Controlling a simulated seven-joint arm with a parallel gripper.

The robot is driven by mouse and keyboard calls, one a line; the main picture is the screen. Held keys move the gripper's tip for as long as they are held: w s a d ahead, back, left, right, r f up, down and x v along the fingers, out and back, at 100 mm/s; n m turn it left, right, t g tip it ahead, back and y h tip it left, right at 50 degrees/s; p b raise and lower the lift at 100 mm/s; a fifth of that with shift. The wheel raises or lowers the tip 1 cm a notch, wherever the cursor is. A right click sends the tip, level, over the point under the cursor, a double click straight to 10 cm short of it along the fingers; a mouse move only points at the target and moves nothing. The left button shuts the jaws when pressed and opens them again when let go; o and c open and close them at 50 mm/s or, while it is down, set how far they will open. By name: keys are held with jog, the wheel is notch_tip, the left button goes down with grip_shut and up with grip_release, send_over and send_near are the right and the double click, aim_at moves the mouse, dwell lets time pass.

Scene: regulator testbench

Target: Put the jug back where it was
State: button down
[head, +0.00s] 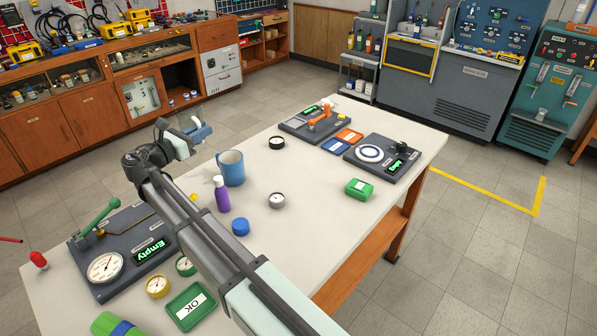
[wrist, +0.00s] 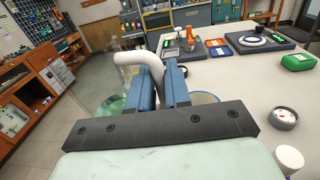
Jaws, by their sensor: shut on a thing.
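The jug (wrist: 108,95) shows in the wrist view as a clear, see-through body with a greenish tint low inside. Its thick white handle (wrist: 135,58) curves in between the blue fingers. My gripper (wrist: 162,85) is shut on this handle. In the head view my gripper (head: 198,131) is raised near the far left edge of the table, behind the blue mug. There the jug's clear body is hard to make out. In the wrist view the fingers and the gripper's dark plate hide the lower handle and part of the jug.
The blue mug (head: 231,168) and a purple bottle (head: 221,195) stand close to my gripper on the white table (head: 310,205). Small gauges (head: 277,200) and a blue cap (head: 240,227) lie nearby. Dark test panels (head: 385,160) occupy the far end. The table's middle right is mostly clear.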

notch_tip(320, 180, up, 3)
jog(key=shift+f, duration=0.2)
jog(key=s+d+n+t+y, duration=0.1)
jog(key=d+n+t+y, duration=0.1)
jog(key=d, duration=3.3)
jog(key=shift+a+f, duration=0.1)
jog(key=shift+f, duration=7.45)
jog(key=c, duration=1.1)
grip_release()
jog(key=shift+f, duration=0.15)
jog(key=shift+r, duration=0.2)
jog(key=shift+v, duration=3.85)
